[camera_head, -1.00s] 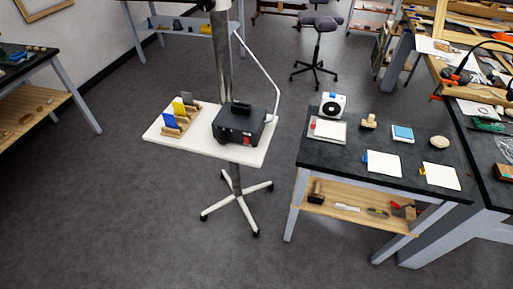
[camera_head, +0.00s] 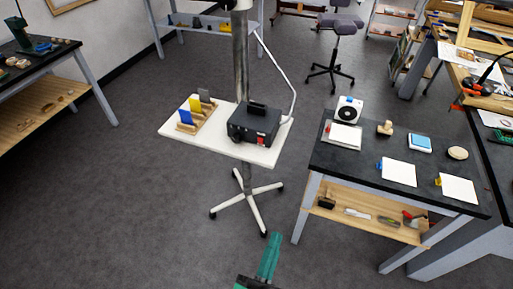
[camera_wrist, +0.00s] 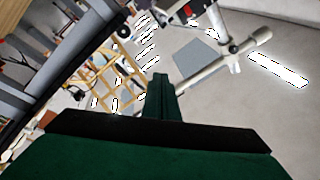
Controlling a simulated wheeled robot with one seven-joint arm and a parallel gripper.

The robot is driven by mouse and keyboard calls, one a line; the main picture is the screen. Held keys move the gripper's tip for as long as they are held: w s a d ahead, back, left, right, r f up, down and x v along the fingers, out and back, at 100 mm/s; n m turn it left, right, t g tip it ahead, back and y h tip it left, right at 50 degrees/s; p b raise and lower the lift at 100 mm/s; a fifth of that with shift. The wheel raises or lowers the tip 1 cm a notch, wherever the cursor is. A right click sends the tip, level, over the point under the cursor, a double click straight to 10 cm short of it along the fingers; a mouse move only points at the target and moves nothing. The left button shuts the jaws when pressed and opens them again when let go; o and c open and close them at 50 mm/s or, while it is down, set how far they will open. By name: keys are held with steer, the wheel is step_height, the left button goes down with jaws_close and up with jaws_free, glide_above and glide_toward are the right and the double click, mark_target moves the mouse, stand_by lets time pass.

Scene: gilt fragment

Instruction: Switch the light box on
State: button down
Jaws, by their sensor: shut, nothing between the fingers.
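A black box (camera_head: 253,121), which I take to be the light box, sits on the white top of a wheeled stand in the head view. It has a small reddish patch, perhaps its switch, low on its front; its setting is too small to tell. My green gripper (camera_head: 273,240) shows at the bottom of the head view, well below and in front of the stand, apart from the box. In the wrist view the fingers (camera_wrist: 161,80) are together and empty. The box cannot be made out clearly there.
The white stand top (camera_head: 222,148) also carries a wooden rack (camera_head: 196,119) with coloured plates. A metal pole and white cable rise behind the box. A black worktable (camera_head: 345,163) stands to the right. Grey floor is clear left of the stand.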

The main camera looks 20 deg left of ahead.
mark_target(260, 139)
steer(key=w+a+r+m+g, duration=0.1)
steer(key=w+a+m, duration=0.8)
steer(key=w+a, duration=0.5)
steer(key=shift+a+r, duration=0.3)
steer(key=shift+a, duration=0.3)
steer(key=shift+w, duration=0.1)
steer(key=w, duration=0.4)
steer(key=w+r, duration=0.1)
steer(key=w, duration=0.4)
steer(key=w+r, duration=0.1)
steer(key=w, duration=0.3)
steer(key=shift+w+d+r, duration=0.1)
steer(key=shift+w+d, duration=0.2)
steer(key=shift+w, duration=0.1)
steer(key=shift+w+r, duration=0.1)
